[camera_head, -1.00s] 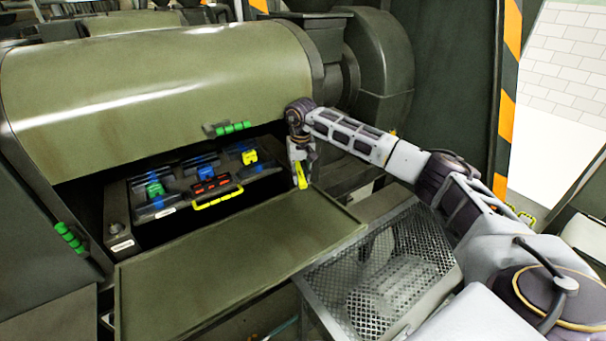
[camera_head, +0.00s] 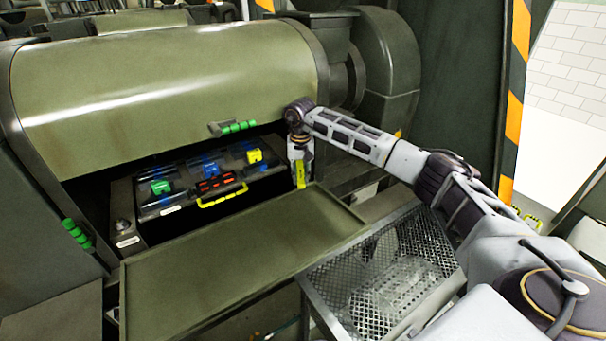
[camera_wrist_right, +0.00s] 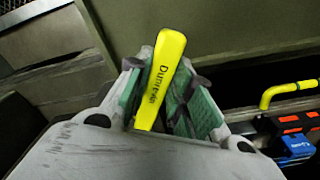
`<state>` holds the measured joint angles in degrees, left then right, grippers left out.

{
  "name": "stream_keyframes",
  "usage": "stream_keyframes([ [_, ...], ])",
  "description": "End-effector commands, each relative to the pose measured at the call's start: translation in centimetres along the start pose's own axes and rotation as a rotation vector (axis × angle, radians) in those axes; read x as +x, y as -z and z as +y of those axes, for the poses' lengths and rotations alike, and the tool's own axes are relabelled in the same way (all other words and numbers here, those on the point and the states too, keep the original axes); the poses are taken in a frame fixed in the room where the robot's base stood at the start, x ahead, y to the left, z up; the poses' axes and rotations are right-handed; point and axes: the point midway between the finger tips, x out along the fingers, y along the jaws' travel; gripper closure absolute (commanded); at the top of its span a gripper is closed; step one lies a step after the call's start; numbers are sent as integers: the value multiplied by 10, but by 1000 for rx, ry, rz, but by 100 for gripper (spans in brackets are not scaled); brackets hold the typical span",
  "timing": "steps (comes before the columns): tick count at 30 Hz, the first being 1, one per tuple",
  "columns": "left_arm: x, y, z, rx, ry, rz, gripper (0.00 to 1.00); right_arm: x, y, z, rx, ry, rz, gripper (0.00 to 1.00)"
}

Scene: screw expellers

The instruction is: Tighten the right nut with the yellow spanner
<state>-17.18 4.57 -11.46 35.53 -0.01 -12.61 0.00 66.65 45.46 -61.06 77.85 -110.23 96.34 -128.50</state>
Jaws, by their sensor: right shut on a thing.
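My right gripper (camera_head: 300,174) is shut on the yellow spanner (camera_head: 301,176), near the right end of the dark open bay. In the right wrist view the yellow spanner (camera_wrist_right: 160,80) stands out between the green-padded fingers of the right gripper (camera_wrist_right: 170,98), with dark lettering along it. A dark unit (camera_head: 125,226) in the bay carries a green block (camera_head: 160,187), a blue block (camera_head: 211,170) and a yellow block (camera_head: 255,156). I cannot make out the right nut. My left gripper is out of view.
A yellow handle (camera_head: 222,200) with red parts is at the unit's front; it also shows in the wrist view (camera_wrist_right: 285,90). A raised olive cover (camera_head: 160,80) overhangs the bay. A flat olive flap (camera_head: 230,250) and a mesh guard (camera_head: 390,275) lie in front.

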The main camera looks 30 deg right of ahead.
Motion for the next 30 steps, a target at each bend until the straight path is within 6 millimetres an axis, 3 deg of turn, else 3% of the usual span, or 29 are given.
stream_keyframes([
  [30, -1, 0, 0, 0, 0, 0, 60, 0, 1, -16, 126, -5, 0, 100],
])
